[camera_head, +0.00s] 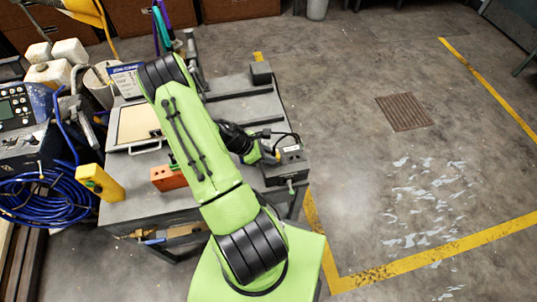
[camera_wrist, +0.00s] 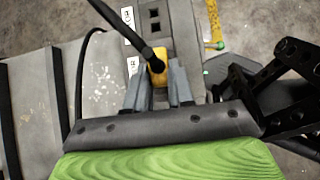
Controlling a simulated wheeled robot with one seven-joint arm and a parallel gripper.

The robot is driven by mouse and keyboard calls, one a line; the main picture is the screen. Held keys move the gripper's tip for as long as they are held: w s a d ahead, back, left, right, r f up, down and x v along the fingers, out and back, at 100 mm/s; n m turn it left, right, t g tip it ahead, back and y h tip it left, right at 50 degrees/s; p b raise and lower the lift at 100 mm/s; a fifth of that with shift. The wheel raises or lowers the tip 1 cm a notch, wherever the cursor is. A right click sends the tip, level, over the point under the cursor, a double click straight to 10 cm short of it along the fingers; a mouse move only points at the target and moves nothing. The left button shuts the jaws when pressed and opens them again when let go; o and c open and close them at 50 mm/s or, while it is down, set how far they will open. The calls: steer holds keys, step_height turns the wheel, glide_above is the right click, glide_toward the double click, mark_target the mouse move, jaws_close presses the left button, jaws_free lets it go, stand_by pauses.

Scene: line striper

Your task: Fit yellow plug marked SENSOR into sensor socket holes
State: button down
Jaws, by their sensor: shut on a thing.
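The yellow plug (camera_wrist: 158,66) is between the two fingers of my gripper (camera_wrist: 160,82) in the wrist view, and the gripper is shut on it. A black cable runs from the plug to the upper left. A SENSOR mark on the plug cannot be read. Just beyond the plug is a grey socket box (camera_wrist: 178,28) with dark square holes (camera_wrist: 155,20) and white labels beside them. In the head view, the plug (camera_head: 277,153) is a small yellow spot at my gripper (camera_head: 271,152), over the dark box (camera_head: 290,172). Whether the plug touches the box cannot be told.
The box stands at the right edge of a grey bench (camera_head: 240,108). A black cable loops above the box. The floor to the right is clear.

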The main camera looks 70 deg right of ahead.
steer(key=shift+f+b, duration=0.35)
steer(key=shift+f, duration=0.15)
steer(key=c, duration=0.6)
jaws_free()
steer(key=shift+r, duration=0.1)
steer(key=shift+p+v, duration=2.15)
steer(key=shift+v, duration=1.35)
